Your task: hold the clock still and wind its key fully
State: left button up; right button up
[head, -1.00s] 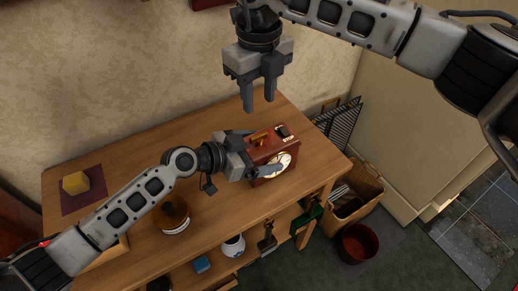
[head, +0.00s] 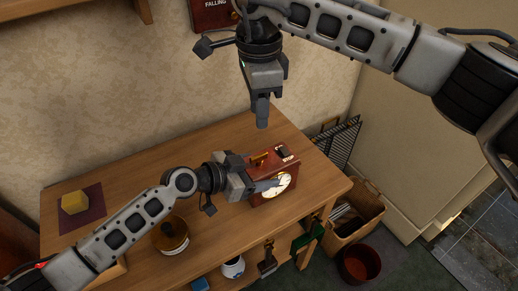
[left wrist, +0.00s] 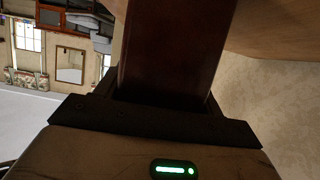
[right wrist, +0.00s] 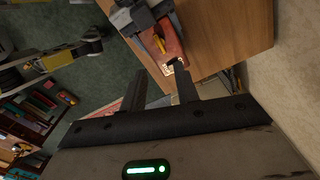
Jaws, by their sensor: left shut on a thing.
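The clock (head: 284,171) is a reddish-brown box with a pale round dial on its front, standing upright on the wooden table. A brass-coloured key (head: 259,160) lies on its top side, and shows in the right wrist view (right wrist: 160,43). My left gripper (head: 258,176) is shut on the clock from the left, one finger across the front beside the dial. In the left wrist view the clock's brown body (left wrist: 168,50) fills the jaws. My right gripper (head: 262,123) hangs above and behind the clock, pointing down; its fingers are apart and empty in the right wrist view (right wrist: 160,76).
The table (head: 215,150) is clear behind the clock. A yellow block (head: 75,202) sits on a dark mat (head: 97,196) at the left. A round brown-topped jar (head: 170,235) stands near my left forearm. A box (head: 372,208) and red bin (head: 358,264) stand on the floor at right.

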aim_at(259, 155)
notch_tip(259, 155, down, 12)
jog(key=n, duration=0.3)
jog(key=shift+r, duration=0.25)
grip_shut()
